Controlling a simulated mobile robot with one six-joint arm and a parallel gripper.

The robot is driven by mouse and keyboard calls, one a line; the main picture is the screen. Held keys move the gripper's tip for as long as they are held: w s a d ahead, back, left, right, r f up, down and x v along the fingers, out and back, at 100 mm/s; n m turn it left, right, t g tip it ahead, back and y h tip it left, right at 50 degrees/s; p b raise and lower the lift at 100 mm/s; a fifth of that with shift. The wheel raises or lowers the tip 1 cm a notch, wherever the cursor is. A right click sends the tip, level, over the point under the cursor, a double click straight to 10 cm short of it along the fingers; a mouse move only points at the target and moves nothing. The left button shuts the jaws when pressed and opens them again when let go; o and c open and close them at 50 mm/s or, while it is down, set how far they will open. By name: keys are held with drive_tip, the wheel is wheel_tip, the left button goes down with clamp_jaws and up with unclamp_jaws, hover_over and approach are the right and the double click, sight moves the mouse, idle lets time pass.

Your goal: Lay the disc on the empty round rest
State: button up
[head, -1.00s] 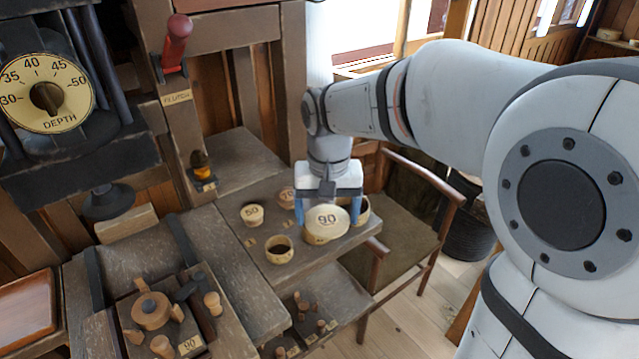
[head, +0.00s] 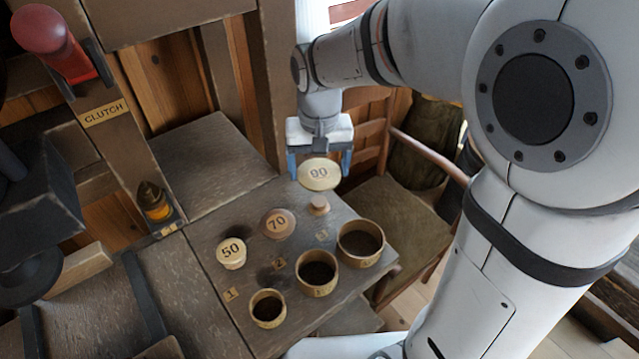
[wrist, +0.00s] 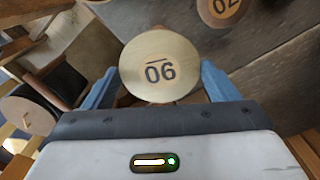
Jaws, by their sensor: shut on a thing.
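The pale wooden disc marked 90 (head: 319,174) is held between the blue fingers of my gripper (head: 319,165), raised above the back right part of the grey bench (head: 215,290). In the wrist view the disc (wrist: 160,68) lies between the two fingers (wrist: 160,85), its number upside down. A small round wooden rest (head: 319,205) stands bare on the bench, just below and in front of the disc in the head view. The disc is apart from it; the exact height gap is hard to tell.
Discs marked 50 (head: 231,252) and 70 (head: 277,223) sit in line with the bare rest. A small cup (head: 267,308), a medium cup (head: 317,272) and a large cup (head: 360,243), all open-topped, stand in front. A chair (head: 420,205) is at the right.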

sight(319, 200)
wheel_tip(319, 200, down, 4)
drive_tip(key=shift+r, duration=0.1)
drive_tip(key=shift+f, duration=1.8)
drive_tip(key=shift+f, duration=0.2)
drive_tip(key=o, duration=0.9)
drive_tip(key=shift+r, duration=0.1)
wheel_tip(319, 200, up, 12)
drive_tip(key=shift+s+d+r, duration=0.1)
drive_tip(key=shift+r, duration=0.05)
drive_tip(key=s+d+f+t, duration=0.2)
drive_tip(key=s+d, duration=1)
drive_tip(key=shift+s+f+m+t, duration=0.2)
drive_tip(key=shift+f+m+t, duration=0.1)
drive_tip(key=shift+t, duration=0.1)
